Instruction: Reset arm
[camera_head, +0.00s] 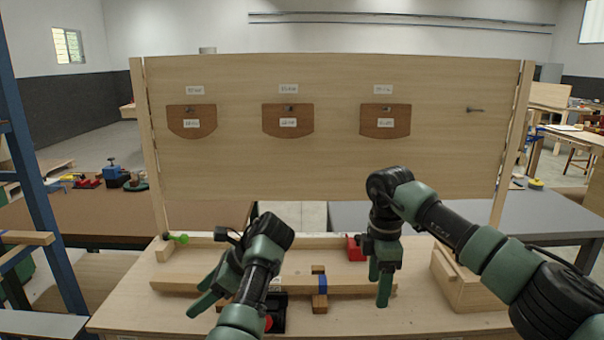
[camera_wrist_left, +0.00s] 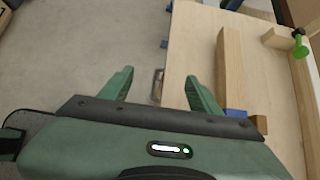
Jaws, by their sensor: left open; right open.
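My left gripper (camera_head: 207,290) is open and empty above the left front part of the wooden workbench (camera_head: 420,322). In the left wrist view, its two green fingers (camera_wrist_left: 157,90) are apart with nothing between them, near the bench's edge. My right gripper (camera_head: 381,284) points down over the right middle of the bench, beside the end of a long wooden bar (camera_head: 345,288). Its fingers overlap in this view, and nothing shows held in them. My left forearm hides part of the bar and bench.
A wooden box (camera_head: 462,285) sits at the bench's right. A red block (camera_head: 355,247) and a green clamp (camera_head: 178,238) lie at the back.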

